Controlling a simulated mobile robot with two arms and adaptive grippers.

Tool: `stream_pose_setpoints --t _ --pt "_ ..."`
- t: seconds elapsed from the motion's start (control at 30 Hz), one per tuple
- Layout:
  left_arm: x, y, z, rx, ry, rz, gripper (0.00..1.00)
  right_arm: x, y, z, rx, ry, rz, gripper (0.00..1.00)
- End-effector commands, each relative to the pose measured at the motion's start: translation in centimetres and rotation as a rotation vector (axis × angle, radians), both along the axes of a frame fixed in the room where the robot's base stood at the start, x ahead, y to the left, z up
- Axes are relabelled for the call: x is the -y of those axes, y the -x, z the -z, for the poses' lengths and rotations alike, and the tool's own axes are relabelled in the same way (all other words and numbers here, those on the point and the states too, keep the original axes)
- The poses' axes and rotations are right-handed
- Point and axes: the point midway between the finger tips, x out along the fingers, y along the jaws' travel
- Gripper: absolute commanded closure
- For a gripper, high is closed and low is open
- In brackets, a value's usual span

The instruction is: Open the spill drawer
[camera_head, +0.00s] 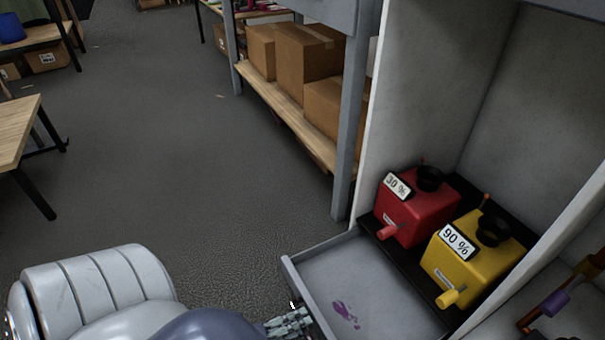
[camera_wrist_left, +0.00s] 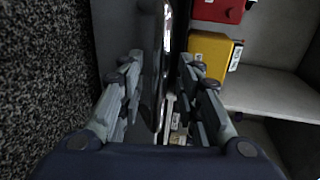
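The spill drawer (camera_head: 375,290) is pulled out from the base of the white cabinet, below the two machines. Its grey inside shows a purple stain (camera_head: 345,313). My left gripper (camera_head: 290,322) is at the drawer's front, at the bottom edge of the head view. In the left wrist view its fingers (camera_wrist_left: 162,85) stand apart, with the drawer's front edge and a shiny strip (camera_wrist_left: 166,40) between them. They look open around it; firm contact cannot be seen.
A red machine (camera_head: 418,212) marked 30 % and a yellow machine (camera_head: 474,258) marked 90 % stand in the cabinet behind the drawer. A shelf with cardboard boxes (camera_head: 308,62) is beyond. The grey floor (camera_head: 190,150) to the left is clear.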

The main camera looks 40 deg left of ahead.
Motion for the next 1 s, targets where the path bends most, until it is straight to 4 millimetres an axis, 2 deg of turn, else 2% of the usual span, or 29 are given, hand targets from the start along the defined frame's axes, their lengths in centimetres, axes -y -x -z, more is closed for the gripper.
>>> stream_pose_setpoints --t 0.2,0.43,0.63,1.0 --pt "-1.6 4.4 -0.9 -0.004 0.000 0.000 0.68 0.0 0.0 0.0 -0.001 -0.001 -0.001 0.60" --pt "-2.9 8.1 -1.7 -0.001 0.001 0.000 0.68 0.0 0.0 0.0 -0.001 -0.001 -0.001 0.60" --pt "-3.4 9.4 -2.1 0.001 0.000 0.000 0.68 0.0 0.0 0.0 -0.002 -0.002 -0.001 0.60" --pt "-3.4 9.5 -2.1 0.002 0.001 0.001 0.68 0.0 -0.1 0.0 -0.002 -0.002 -0.001 0.60"
